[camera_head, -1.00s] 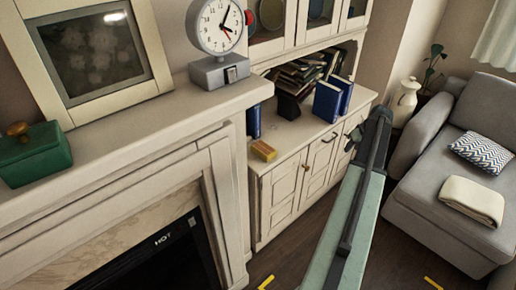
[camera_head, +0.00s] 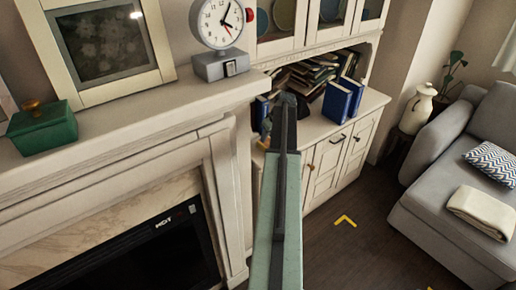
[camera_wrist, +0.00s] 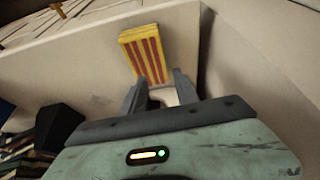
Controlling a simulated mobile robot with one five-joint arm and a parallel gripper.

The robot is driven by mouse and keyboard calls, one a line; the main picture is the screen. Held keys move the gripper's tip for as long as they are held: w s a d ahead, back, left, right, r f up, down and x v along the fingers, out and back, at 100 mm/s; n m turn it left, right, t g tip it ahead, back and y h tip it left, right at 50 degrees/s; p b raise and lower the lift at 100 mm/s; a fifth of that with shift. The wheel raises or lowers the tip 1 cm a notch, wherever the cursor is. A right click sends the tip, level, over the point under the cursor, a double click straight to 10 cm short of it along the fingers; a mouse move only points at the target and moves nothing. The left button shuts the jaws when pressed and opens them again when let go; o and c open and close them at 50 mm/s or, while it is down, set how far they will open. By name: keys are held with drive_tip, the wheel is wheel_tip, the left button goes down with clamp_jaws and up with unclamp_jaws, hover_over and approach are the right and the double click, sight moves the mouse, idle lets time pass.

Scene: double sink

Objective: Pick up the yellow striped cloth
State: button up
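The yellow cloth with red stripes (camera_wrist: 146,54) lies folded on the pale cabinet top, just beyond my fingertips in the wrist view. My gripper (camera_wrist: 158,86) is open, its two dark fingers spread apart with a gap between them and nothing held. The cloth looks close to the fingertips; I cannot tell whether they touch it. In the head view my arm reaches over the left end of the cabinet top and hides most of the cloth.
The white mantel with an alarm clock (camera_head: 218,22) and a green box (camera_head: 42,128) is left of my arm. Blue books (camera_head: 341,100) stand to the right on the cabinet top. A grey sofa (camera_head: 455,190) is far right, with open floor before it.

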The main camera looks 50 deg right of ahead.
drive_tip(key=shift+s+d, duration=0.25)
drive_tip(key=o, duration=0.3)
drive_tip(key=shift+s+d, duration=0.2)
drive_tip(key=o, duration=0.5)
drive_tip(key=shift+s, duration=0.1)
drive_tip(key=o, duration=0.3)
drive_tip(key=shift+f, duration=0.25)
drive_tip(key=b+x, duration=0.5)
drive_tip(key=d+b+x, duration=0.1)
drive_tip(key=b+x, duration=0.1)
drive_tip(key=shift+s+f+b, duration=0.1)
drive_tip(key=shift+f+b, duration=0.25)
drive_tip(key=shift+f, duration=0.05)
drive_tip(key=shift+r, duration=0.2)
drive_tip(key=shift+f, duration=0.1)
